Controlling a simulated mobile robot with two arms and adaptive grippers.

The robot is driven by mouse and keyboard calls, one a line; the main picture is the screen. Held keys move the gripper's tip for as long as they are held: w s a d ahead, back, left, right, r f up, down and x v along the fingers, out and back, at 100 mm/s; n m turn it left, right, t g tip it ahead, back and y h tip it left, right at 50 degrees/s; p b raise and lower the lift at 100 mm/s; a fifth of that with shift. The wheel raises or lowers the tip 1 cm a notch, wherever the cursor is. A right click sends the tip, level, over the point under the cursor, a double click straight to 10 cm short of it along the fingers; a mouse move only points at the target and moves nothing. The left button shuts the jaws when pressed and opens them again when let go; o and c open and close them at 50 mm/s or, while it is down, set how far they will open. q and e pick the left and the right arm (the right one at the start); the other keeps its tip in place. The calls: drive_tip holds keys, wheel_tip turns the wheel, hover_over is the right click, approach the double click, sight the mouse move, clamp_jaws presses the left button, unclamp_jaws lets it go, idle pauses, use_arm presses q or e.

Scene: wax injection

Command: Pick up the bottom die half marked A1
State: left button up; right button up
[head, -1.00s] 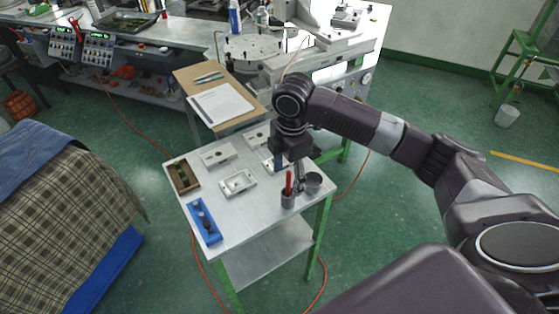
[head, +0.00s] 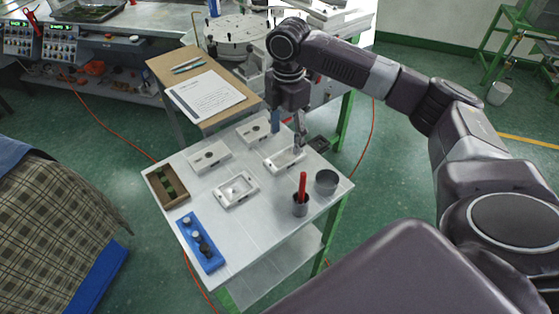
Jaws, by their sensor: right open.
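Several pale die halves lie on the small metal table. Two at the front have a rectangular recess: one at the middle (head: 235,191) and one to its right (head: 276,163). Two behind them show a round dark hole: one at the left (head: 209,157) and one at the right (head: 257,132). The marking A1 is too small to read on any of them. My right gripper (head: 287,138) is open and points down at the front right die half, its fingers spread and nothing between them. Whether a finger touches that half I cannot tell. My left gripper is out of view.
A grey cup with a red tool (head: 300,205) and an empty grey cup (head: 326,183) stand at the table's right front. A blue tool holder (head: 204,243) and a brown wooden tray (head: 168,187) lie at the left.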

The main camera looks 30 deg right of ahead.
sight(287, 158)
drive_tip(key=shift+w+f, duration=0.25)
drive_tip(key=shift+f, duration=0.65)
drive_tip(key=shift+s+d+f+p, duration=0.1)
drive_tip(key=shift+s+f+p, duration=0.2)
drive_tip(key=shift+f+p, duration=0.35)
drive_tip(key=f, duration=0.2)
drive_tip(key=f+p, duration=0.1)
drive_tip(key=f, duration=0.1)
drive_tip(key=shift+w+d, duration=0.15)
drive_tip(key=shift+d, duration=0.05)
drive_tip(key=shift+w+f, duration=0.1)
drive_tip(key=shift+f, duration=0.35)
drive_tip(key=shift+r, duration=0.1)
drive_tip(key=shift+c, duration=1.4)
drive_tip(key=c, duration=1.2)
